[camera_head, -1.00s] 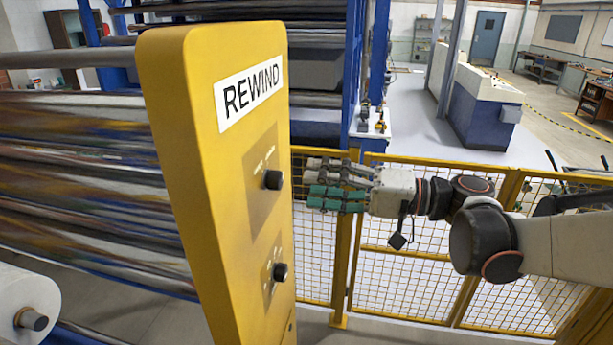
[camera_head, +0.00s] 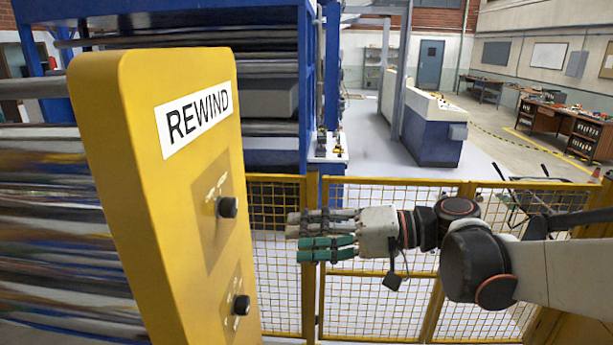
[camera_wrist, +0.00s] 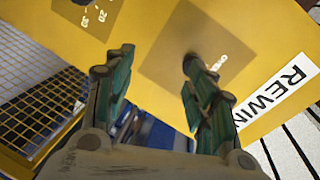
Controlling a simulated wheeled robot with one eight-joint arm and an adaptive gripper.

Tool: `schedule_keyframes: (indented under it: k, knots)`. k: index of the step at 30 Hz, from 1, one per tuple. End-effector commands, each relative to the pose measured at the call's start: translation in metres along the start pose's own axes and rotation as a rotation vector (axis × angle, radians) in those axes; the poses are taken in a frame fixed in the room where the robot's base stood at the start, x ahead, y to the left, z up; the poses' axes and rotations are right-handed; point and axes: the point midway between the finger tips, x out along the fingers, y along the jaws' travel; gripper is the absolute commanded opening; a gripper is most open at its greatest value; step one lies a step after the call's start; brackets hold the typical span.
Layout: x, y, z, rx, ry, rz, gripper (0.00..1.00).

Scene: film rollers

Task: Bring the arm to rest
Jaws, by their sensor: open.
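My gripper (camera_head: 300,237) is open and empty in the head view, stretched out to the left from my arm in front of the yellow mesh fence. It is to the right of the yellow REWIND panel (camera_head: 150,190), with a gap between them in that view. In the wrist view my gripper (camera_wrist: 155,75) has its two green fingers spread apart, pointing at the panel face (camera_wrist: 235,35). The right finger overlaps the upper dial there, so the dial is mostly hidden. I cannot tell if they touch.
The panel carries an upper black knob (camera_head: 227,207) and a lower one (camera_head: 241,305). A yellow mesh fence (camera_head: 380,300) stands behind my arm. Shiny film rollers (camera_head: 45,200) lie left of the panel. Open floor and a blue-white console (camera_head: 430,135) are beyond the fence.

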Motion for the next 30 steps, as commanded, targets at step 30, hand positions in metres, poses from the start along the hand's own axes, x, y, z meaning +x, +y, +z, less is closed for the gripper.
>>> schedule_keyframes:
  k: [30]
  knots:
    - [-0.154,0.268,0.185,-0.267,0.202,1.319,0.51]
